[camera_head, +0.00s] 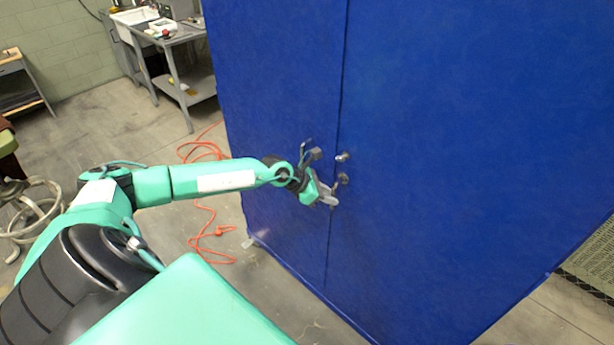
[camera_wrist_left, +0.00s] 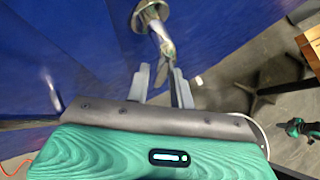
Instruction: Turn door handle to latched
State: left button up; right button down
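The metal door handle (camera_head: 343,179) sits on the blue cabinet door, close to the vertical seam. In the left wrist view the handle (camera_wrist_left: 160,32) has a round base plate, and its lever points down toward my fingers. My left gripper (camera_head: 330,197) is just below and beside the handle. Its two grey fingers (camera_wrist_left: 161,86) stand apart in the left wrist view, with the lever's end between or just in front of them. I cannot tell whether they touch it. My right gripper is not in the head view.
The blue cabinet (camera_head: 460,130) fills the middle and right. A second knob-like fitting (camera_head: 343,157) sits just above the handle. An orange cord (camera_head: 205,215) lies on the floor to the left. A grey work table (camera_head: 175,40) stands at the back left.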

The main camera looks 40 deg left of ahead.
pick_arm(q)
jog(key=b+v, duration=0.4)
jog(key=v, duration=0.7)
jog(key=shift+s, duration=0.2)
jog(key=shift+a+r, duration=0.1)
jog(key=shift+r, duration=0.1)
